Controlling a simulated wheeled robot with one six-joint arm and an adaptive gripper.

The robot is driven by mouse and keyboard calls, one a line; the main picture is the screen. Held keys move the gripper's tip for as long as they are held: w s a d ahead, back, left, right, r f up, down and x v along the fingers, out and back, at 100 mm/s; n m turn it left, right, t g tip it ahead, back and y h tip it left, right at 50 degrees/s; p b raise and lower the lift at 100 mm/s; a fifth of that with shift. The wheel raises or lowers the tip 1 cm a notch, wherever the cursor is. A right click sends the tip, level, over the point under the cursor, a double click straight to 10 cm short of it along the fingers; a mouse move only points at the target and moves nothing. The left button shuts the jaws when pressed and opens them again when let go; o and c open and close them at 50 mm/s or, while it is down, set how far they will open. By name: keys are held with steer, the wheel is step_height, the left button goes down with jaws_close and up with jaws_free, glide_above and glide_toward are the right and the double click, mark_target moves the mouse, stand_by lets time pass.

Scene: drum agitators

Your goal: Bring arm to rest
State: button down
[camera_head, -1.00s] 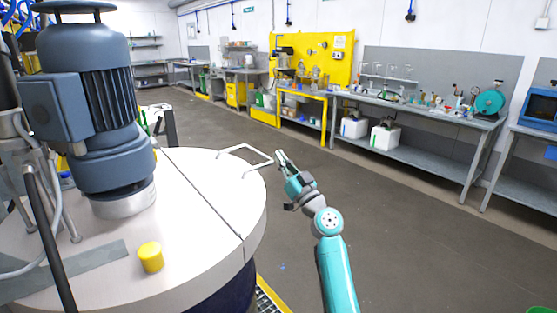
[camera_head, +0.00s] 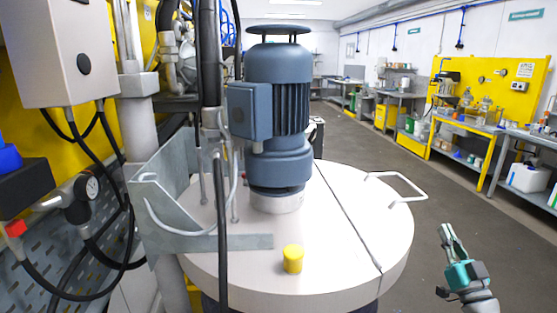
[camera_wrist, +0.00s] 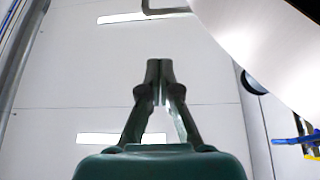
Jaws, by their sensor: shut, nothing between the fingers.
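My gripper (camera_head: 446,230) is at the lower right of the head view, just right of the drum and apart from it. It points upward, and its fingers are together and empty. In the wrist view the closed fingertips of my gripper (camera_wrist: 159,66) stand against a pale ceiling with light panels. The drum lid (camera_head: 345,235) is a round white cover with a seam across it. A white bar handle (camera_head: 408,183) stands at its right edge, left of and above my gripper. A yellow cap (camera_head: 293,259) sits on the front of the lid. The blue-grey agitator motor (camera_head: 285,110) stands upright on it.
A metal bracket (camera_head: 160,190), cables and a grey control box (camera_head: 70,50) crowd the left side. Workbenches (camera_head: 470,127) and a yellow tool board (camera_head: 490,85) line the far right wall. Bare floor (camera_head: 400,160) lies between drum and benches.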

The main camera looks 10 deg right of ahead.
steer(key=s+a+f+m+g+h, duration=0.1)
steer(key=s+a+f+g, duration=0.15)
steer(key=a+f, duration=0.4)
steer(key=s+a+f+m+g+h, duration=0.1)
steer(key=s+a+f, duration=0.25)
steer(key=f, duration=0.65)
steer(key=s+a+f+m+g, duration=0.1)
steer(key=s+a+f, duration=0.35)
steer(key=s, duration=0.25)
steer(key=s+a+f+g, duration=0.2)
steer(key=s+a+f, duration=0.1)
steer(key=s+f, duration=0.3)
steer(key=s+a+f+n+g, duration=0.1)
steer(key=s+a, duration=0.2)
steer(key=s, duration=0.5)
steer(key=s+a+f+g, duration=0.1)
steer(key=s+a, duration=0.3)
steer(key=s, duration=0.5)
steer(key=s+a+r+n+y, duration=0.1)
steer(key=s+r, duration=0.2)
steer(key=s, duration=0.3)
steer(key=s+a+r+n+y, duration=0.1)
steer(key=s+a+r+n, duration=0.1)
steer(key=s, duration=0.5)
steer(key=shift+a+r+y, duration=0.15)
steer(key=shift+r+y, duration=0.25)
steer(key=shift+r, duration=0.05)
steer(key=shift+g, duration=0.25)
